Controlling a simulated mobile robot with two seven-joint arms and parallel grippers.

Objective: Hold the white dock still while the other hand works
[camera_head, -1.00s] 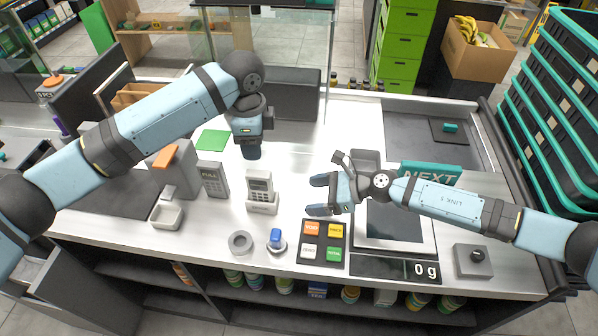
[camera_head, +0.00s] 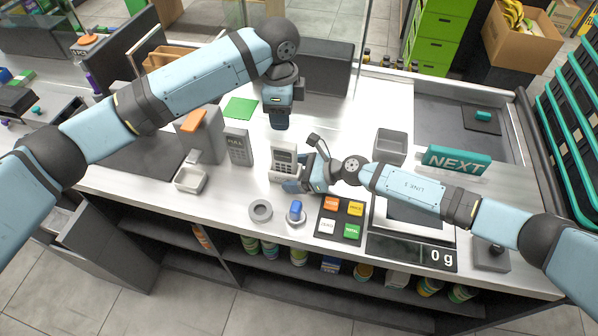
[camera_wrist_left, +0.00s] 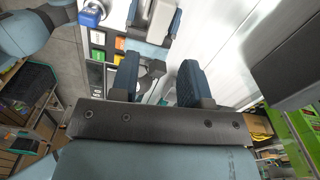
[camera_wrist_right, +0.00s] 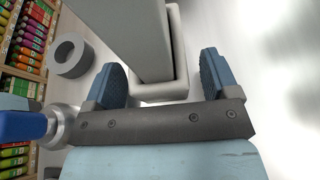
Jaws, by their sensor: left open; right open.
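The white dock (camera_head: 275,178) stands on the counter with the grey-white card terminal (camera_head: 283,156) upright in it. My right gripper (camera_head: 299,173) is low at the dock's right side, open. In the right wrist view the dock (camera_wrist_right: 160,93) lies between the two spread fingers, with a gap to the right finger; contact at the left finger is unclear. My left gripper (camera_head: 280,122) is open, points down and is empty, above the counter behind the terminal. In the left wrist view the terminal (camera_wrist_left: 157,22) shows beyond the fingertips.
A second terminal (camera_head: 238,147) stands left of the dock. A grey ring (camera_head: 260,210) and a blue-topped stamp (camera_head: 295,213) lie in front. The button pad (camera_head: 341,219) is at front right.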

